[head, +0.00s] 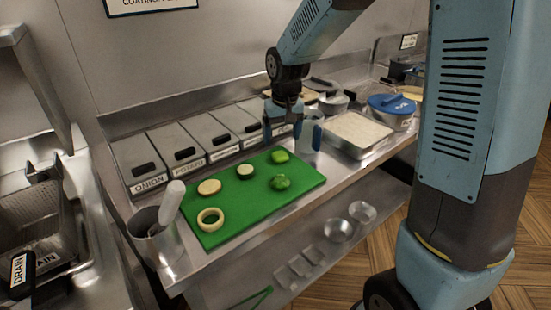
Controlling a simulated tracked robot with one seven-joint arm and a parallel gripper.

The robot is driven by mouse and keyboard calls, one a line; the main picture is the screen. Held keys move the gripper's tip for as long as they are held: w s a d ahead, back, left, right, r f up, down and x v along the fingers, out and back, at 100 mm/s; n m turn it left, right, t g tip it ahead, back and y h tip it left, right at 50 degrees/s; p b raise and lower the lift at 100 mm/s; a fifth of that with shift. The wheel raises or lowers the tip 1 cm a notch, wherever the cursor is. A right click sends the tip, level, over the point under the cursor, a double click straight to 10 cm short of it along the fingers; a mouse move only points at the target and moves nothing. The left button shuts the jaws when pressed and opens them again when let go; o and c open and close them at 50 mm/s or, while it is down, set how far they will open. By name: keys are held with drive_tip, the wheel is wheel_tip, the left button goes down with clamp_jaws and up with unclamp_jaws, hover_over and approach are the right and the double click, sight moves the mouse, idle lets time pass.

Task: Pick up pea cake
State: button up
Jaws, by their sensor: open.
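A green cutting board (240,204) lies on the steel counter. Two bright green pieces lie on its right half: a lumpy round one (279,182) and a smaller, smoother one (280,156) behind it. I cannot tell for certain which of them is the pea cake. My gripper (283,134) points down above the back right of the board, just behind the smaller green piece in the picture. Its fingers are apart, and nothing shows between them.
The board also holds a pale round slice (209,187), a pale ring (210,218) and a dark-rimmed slice (245,170). Lidded bins (176,148) line the back. A pale jug (311,132) and a filled tray (358,134) stand right of my gripper. A utensil pot (155,243) stands front left.

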sight(281, 154)
drive_tip(key=shift+w+f, duration=0.25)
drive_tip(key=shift+f, duration=1.55)
drive_tip(key=shift+w+f, duration=0.2)
drive_tip(key=shift+f, duration=1.6)
drive_tip(key=c, duration=0.9)
drive_tip(key=shift+r, duration=0.1)
